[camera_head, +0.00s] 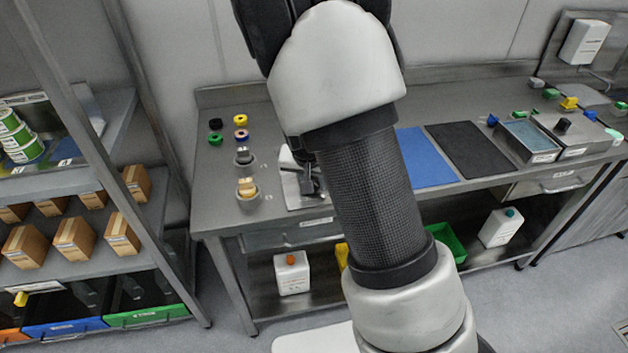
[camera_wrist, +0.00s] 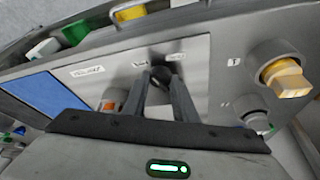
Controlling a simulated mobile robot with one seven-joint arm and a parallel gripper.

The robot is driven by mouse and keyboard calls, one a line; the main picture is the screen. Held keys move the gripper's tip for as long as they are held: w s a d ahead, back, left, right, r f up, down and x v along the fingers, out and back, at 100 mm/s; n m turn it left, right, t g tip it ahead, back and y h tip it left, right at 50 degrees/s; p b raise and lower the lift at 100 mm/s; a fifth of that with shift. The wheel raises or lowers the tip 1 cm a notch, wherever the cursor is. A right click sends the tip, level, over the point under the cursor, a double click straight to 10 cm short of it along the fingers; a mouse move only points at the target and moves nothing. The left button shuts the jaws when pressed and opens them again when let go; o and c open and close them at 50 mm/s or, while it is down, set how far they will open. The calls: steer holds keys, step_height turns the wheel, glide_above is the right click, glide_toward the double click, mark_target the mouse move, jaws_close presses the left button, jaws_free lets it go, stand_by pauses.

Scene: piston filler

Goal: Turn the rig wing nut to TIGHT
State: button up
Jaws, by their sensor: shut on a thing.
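In the wrist view, the two fingers of my gripper (camera_wrist: 161,80) reach to a small dark part (camera_wrist: 172,68), which looks like the rig wing nut, and are shut on it. It stands at a light grey panel (camera_wrist: 195,72) with small printed labels beside it, too blurred to read surely. The nut's wings are mostly hidden by the fingers, so I cannot tell its angle. In the head view, my gripper (camera_head: 309,184) is low over the grey rig plate (camera_head: 291,189) on the bench, and my arm covers much of that spot.
A yellow knob (camera_wrist: 285,78) and an orange part (camera_wrist: 113,98) are near my gripper. A blue mat (camera_head: 424,158) and a black mat (camera_head: 470,150) lie right on the bench (camera_head: 221,184). Small coloured parts (camera_head: 240,120) stand at the back left. A shelf with boxes (camera_head: 75,238) is left.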

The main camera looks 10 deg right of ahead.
steer(key=o, duration=1)
steer(key=shift+o, duration=0.2)
steer(key=shift+f, duration=0.1)
